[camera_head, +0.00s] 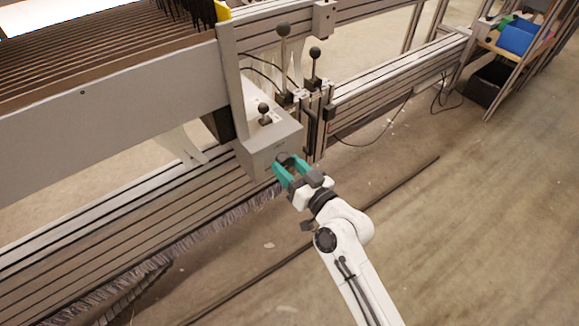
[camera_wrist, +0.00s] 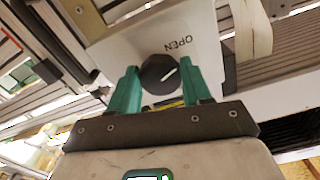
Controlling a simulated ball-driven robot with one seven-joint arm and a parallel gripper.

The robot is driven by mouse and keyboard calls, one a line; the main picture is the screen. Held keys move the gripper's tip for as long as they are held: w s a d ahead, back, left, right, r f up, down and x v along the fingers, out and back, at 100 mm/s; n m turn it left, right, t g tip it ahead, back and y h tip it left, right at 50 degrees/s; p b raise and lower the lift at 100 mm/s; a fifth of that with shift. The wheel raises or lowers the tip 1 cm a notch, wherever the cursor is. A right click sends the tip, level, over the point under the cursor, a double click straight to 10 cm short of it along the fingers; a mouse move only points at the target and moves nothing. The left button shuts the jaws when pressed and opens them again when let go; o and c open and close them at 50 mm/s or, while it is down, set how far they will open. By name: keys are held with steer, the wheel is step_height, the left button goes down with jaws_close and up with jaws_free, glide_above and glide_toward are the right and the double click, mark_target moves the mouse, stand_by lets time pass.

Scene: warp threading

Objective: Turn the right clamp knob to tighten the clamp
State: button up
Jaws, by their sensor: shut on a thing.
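The clamp knob (camera_wrist: 158,76) is a round black dial with a white pointer line, on the face of a light grey box (camera_head: 262,155) at the end of the loom beam. The word OPEN is printed beside it, upside down in the wrist view, and the pointer line slants to the upper right there. My gripper (camera_head: 284,164) has two teal fingers, one on each side of the knob, and is shut on it. The fingers hide the knob's sides. In the head view the knob is mostly hidden by the fingers.
Upright levers with black ball tops (camera_head: 283,30) stand behind the box, and a short one (camera_head: 263,107) sits on top of it. A grey loom beam (camera_head: 110,115) runs left. Open concrete floor (camera_head: 470,220) lies right. A shelf with a blue bin (camera_head: 517,37) stands far right.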

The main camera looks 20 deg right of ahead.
steer(key=shift+m, duration=0.3)
steer(key=m+p, duration=0.1)
steer(key=m, duration=0.3)
steer(key=shift+r+m+p, duration=0.1)
steer(key=shift+m+p, duration=0.25)
steer(key=shift+m, duration=0.05)
steer(key=m+p, duration=0.2)
steer(key=m, duration=0.3)
steer(key=shift+r, duration=0.1)
steer(key=m+p, duration=0.2)
steer(key=m, duration=0.3)
steer(key=shift+r+m, duration=0.1)
steer(key=shift+m, duration=0.3)
steer(key=m+p, duration=0.1)
steer(key=m, duration=0.4)
steer(key=shift+p, duration=0.35)
steer(key=shift+m, duration=0.4)
steer(key=o, duration=1.1)
steer(key=shift+c, duration=0.2)
